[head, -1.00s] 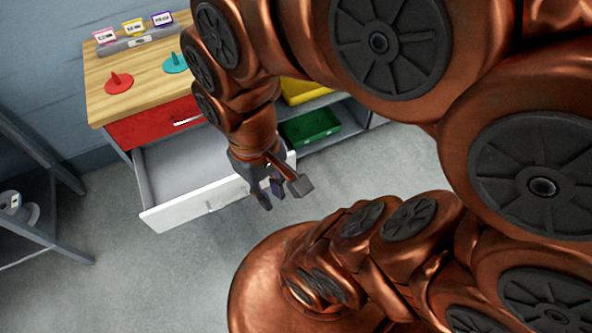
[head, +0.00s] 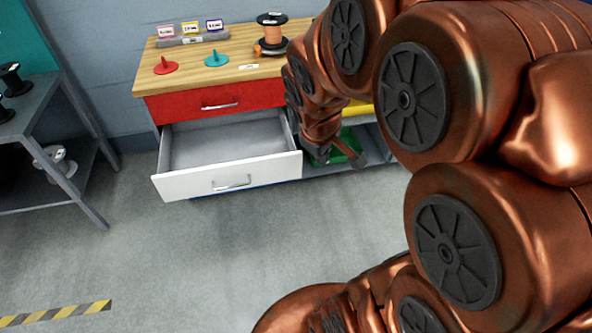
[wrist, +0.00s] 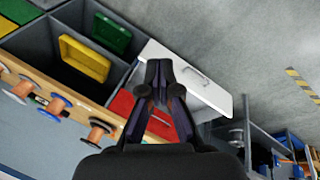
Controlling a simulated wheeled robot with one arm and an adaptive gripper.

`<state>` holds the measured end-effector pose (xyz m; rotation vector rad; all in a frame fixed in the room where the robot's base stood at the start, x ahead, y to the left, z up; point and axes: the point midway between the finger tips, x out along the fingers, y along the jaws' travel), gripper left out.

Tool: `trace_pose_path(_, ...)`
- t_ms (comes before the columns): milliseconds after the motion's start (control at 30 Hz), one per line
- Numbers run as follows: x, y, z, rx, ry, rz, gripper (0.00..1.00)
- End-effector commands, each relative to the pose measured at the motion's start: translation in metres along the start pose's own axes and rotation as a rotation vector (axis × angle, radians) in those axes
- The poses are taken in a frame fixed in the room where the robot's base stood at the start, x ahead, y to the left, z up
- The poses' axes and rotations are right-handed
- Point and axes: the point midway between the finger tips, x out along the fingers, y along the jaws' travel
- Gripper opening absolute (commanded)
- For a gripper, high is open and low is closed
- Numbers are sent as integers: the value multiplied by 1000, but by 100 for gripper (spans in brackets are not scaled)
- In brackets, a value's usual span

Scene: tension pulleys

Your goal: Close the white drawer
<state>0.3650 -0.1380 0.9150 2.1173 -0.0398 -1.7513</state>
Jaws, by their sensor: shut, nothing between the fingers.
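The white drawer (head: 232,177) is pulled out below the red drawer (head: 215,100) of the wooden-topped cabinet, and its grey inside looks empty. The red drawer is closed. In the head view my gripper (head: 338,160) is at the right of the white drawer's front corner, apart from its handle (head: 232,182), its fingers partly hidden against the green bin. In the wrist view my gripper (wrist: 159,66) is shut and empty, with the white drawer (wrist: 185,75) beyond and to the right of the fingertips. Whether it touches the drawer's side I cannot tell.
A green bin (head: 350,143) sits low in the cabinet's right part; a yellow bin (wrist: 84,58) is beside it. Spools and red and teal discs (head: 216,59) stand on the cabinet top (head: 190,76). A grey shelf (head: 60,190) stands at left. The floor in front is clear.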

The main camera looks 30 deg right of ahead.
Motion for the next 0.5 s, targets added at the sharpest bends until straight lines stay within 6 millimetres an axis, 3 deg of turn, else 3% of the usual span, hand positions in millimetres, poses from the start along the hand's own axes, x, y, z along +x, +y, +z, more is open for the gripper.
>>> trace_pose_path(33, 33, 15, -9, -40, 28, 36, 0)
trace_pose_path(300, 134, 97, -75, -359, 240, 237, 0)
trace_pose_path(500, 207, 129, -109, -610, 403, 347, 0)
